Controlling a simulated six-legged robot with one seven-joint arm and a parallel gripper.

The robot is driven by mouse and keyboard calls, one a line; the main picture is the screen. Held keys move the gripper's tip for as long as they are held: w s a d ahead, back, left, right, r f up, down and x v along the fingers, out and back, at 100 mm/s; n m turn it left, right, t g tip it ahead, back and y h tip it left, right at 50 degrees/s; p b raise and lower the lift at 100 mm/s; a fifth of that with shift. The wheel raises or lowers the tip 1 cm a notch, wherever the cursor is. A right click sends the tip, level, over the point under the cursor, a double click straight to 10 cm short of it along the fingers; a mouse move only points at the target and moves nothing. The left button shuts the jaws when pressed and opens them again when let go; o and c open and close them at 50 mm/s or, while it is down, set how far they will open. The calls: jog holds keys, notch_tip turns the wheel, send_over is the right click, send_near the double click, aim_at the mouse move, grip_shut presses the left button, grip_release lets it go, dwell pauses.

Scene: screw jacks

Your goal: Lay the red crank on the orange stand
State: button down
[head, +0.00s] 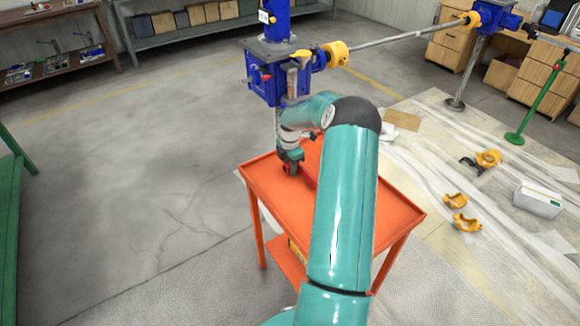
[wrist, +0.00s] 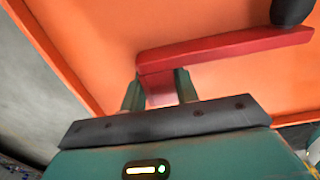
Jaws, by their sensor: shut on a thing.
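The red crank (wrist: 225,47) has a flat bar and a dark knob (wrist: 290,10) at its right end in the wrist view. My gripper (wrist: 160,90) is shut on the left end of the crank, one finger on each side. The orange stand (head: 386,217) is a small table with a rimmed top; its surface (wrist: 120,30) fills the background of the wrist view. In the head view my gripper (head: 290,160) points down, low over the back left part of the top. My arm hides much of the crank and top there. I cannot tell whether the crank touches the top.
A blue screw jack (head: 265,80) stands just behind the orange stand, close to my arm. A grey shaft (head: 405,36) runs right from it. Yellow parts (head: 466,222) and a white box (head: 538,200) lie right on plastic sheeting. The floor at left is clear.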

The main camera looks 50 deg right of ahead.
jog(key=shift+s+a+f, duration=0.15)
jog(key=shift+s+f, duration=0.05)
jog(key=shift+f, duration=0.8)
jog(key=c, duration=1.4)
grip_release()
jog(key=o, duration=0.4)
jog(key=shift+w+f, duration=0.25)
jog(key=shift+s+d+r, duration=0.1)
jog(key=shift+s+d, duration=0.15)
jog(key=shift+s, duration=0.1)
notch_tip(320, 180, up, 16)
jog(key=w, duration=0.1)
jog(key=shift+w, duration=0.15)
jog(key=shift+a+r, duration=0.15)
